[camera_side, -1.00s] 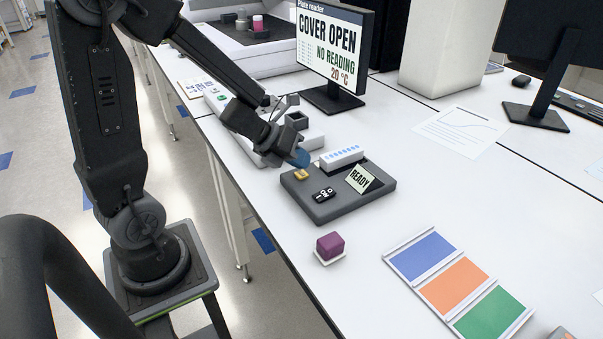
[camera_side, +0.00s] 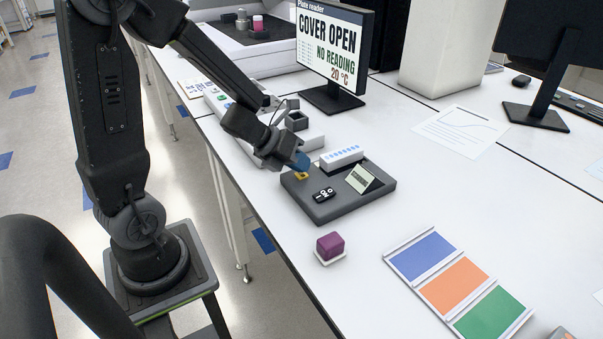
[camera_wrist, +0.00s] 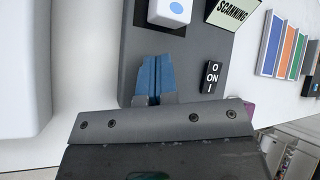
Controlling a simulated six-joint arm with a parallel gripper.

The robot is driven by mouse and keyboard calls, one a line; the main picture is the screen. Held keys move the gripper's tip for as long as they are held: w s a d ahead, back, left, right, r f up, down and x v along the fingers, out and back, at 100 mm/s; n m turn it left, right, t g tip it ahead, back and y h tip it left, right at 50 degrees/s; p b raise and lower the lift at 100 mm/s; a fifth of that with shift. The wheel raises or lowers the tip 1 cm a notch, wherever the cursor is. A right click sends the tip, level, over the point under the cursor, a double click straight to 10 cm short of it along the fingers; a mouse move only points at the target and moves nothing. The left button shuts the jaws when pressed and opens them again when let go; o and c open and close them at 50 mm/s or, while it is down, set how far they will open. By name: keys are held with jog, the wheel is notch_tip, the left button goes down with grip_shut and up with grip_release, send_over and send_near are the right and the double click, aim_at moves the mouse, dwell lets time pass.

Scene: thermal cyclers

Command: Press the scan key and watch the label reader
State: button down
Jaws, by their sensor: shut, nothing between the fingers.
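The label reader is a dark grey base (camera_side: 345,207) on the white bench; its surface also shows in the wrist view (camera_wrist: 135,45). Its small tilted display (camera_side: 364,179) reads SCANNING in the wrist view (camera_wrist: 232,12). The yellow scan key (camera_side: 302,176) is at the base's left corner, mostly covered by my fingertips; the wrist view hides it. My gripper (camera_side: 303,168) is shut and empty, its blue fingers pointing down onto the key; they show closed together in the wrist view (camera_wrist: 153,75). They appear to touch the key.
A black rocker switch (camera_side: 323,194) and a white strip with blue dots (camera_side: 341,157) are close to my fingers. A purple cube (camera_side: 330,245) stands in front. A monitor (camera_side: 335,48) reads COVER OPEN, NO READING. Coloured panels (camera_side: 455,287) lie at front right.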

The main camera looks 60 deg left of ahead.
dwell(0.4)
jog(key=shift+r, duration=0.7)
jog(key=shift+r, duration=2.55)
